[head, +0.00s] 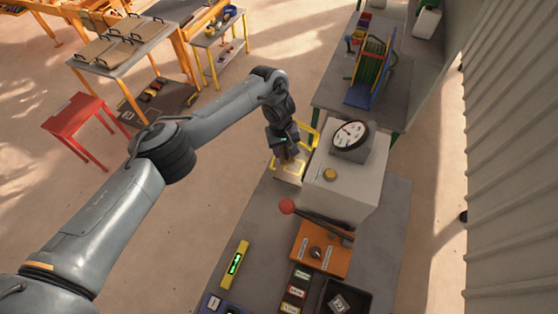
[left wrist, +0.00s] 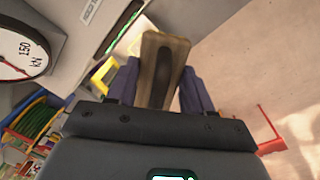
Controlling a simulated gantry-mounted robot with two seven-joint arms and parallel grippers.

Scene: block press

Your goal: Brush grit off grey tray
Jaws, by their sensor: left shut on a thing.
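My left gripper (head: 289,154) is over the far left edge of the grey bench (head: 265,205), beside the pale machine with the dial. In the left wrist view the gripper (left wrist: 158,92) is shut on a tan, wood-like piece with a dark middle (left wrist: 157,68), apparently the brush. Its bristles cannot be made out. In the head view the held piece is too small and covered to tell. A pale plate with yellow edging (head: 288,170) is just below the gripper. I cannot pick out the grey tray or any grit for sure. My right gripper is not in view.
The pale machine (head: 345,185) with a round gauge (head: 350,135) stands close right of the gripper. A red-knobbed lever (head: 287,207), an orange box (head: 322,248), a yellow device (head: 235,263) and a black bin (head: 345,298) are nearer. A red stool (head: 75,115) stands left.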

